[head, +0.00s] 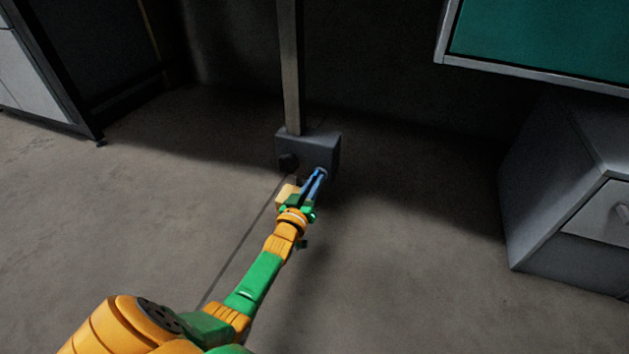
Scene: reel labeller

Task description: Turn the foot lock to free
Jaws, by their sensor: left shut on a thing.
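A dark grey foot box (321,146) stands on the floor at the base of an upright metal post (290,70). A round black knob (287,162) sits on the left of its front face. My left gripper (318,175) reaches to the right part of the front face. Its blue fingers are shut on a small part there, which the fingers mostly hide. This part seems to be the foot lock, but I cannot make out its position. My right gripper is not in view.
A grey drawer cabinet (565,190) stands at the right, below a green-topped bench (545,40). Another cabinet (35,75) is at the upper left. A thin dark line runs along the floor from the box. The floor around the box is clear.

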